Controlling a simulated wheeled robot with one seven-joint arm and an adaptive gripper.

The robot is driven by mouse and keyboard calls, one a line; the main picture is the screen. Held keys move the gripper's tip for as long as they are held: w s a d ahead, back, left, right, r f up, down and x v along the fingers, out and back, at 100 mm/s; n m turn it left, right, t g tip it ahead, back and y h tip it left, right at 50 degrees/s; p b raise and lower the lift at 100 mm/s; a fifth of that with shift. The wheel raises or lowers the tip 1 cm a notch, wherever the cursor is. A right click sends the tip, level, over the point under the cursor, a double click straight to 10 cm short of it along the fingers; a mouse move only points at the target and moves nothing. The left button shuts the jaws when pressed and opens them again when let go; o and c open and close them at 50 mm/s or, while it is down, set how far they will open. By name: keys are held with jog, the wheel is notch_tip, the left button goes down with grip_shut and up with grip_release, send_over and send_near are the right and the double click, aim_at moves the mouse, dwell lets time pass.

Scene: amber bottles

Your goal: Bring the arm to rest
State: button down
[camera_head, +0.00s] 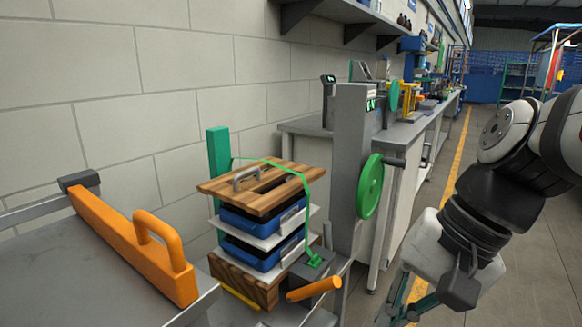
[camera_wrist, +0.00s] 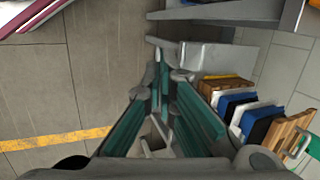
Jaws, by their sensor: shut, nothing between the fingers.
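My arm comes in from the right side of the head view, and my gripper (camera_head: 402,300) hangs low at its end, pointing down over the floor, with its tips cut off or hidden at the bottom edge. In the wrist view my gripper (camera_wrist: 160,82) shows its teal fingers drawn together at the tips, with nothing between them. It is apart from the benches and the stack.
A stack of blue trays (camera_head: 262,222) with a wooden top (camera_head: 262,188) and green strap stands left of my arm. A green wheel (camera_head: 370,187) sits on a grey post (camera_head: 348,150). An orange handle (camera_head: 135,240) lies on the left table. The aisle floor (camera_head: 425,200) is open.

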jog(key=s+d+f+n+h, duration=0.1)
jog(key=s+d+n+h, duration=0.5)
jog(key=s, duration=0.8)
notch_tip(320, 180, up, 23)
jog(key=d+t+y+p, duration=0.1)
jog(key=t+p, duration=0.2)
jog(key=p, duration=1.9)
jog(key=shift+w+d+r, duration=0.15)
jog(key=shift+w+r, duration=0.05)
jog(key=shift+w, duration=0.1)
